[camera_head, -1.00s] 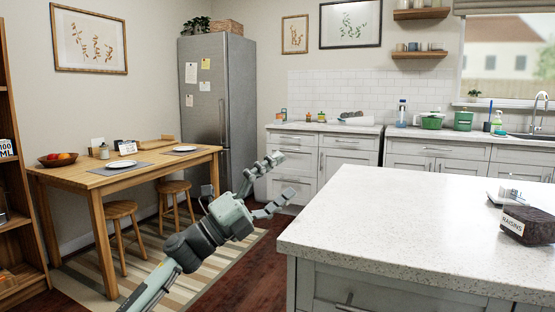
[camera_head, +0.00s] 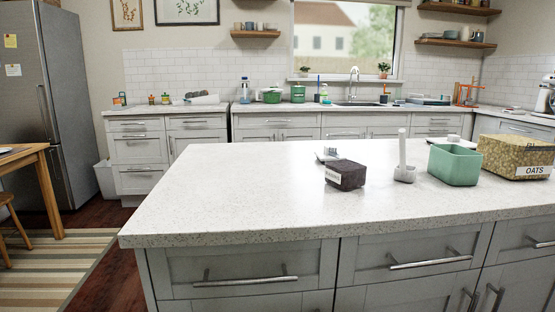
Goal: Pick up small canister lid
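I cannot make out a small canister lid for certain. Several green containers stand on the back counter, including a wide green pot (camera_head: 271,96) and a taller green canister (camera_head: 297,94). On the island, a small white object (camera_head: 453,139) shows just behind a green open bin (camera_head: 455,165); it is too small to identify. A low grey-white item (camera_head: 326,154) lies partly hidden behind the dark raisins box (camera_head: 346,175). Neither of my grippers is in view.
The white speckled island (camera_head: 240,190) fills the front, and its left part is bare. A white upright-handled utensil (camera_head: 403,160) and an oats box (camera_head: 515,156) stand on its right.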

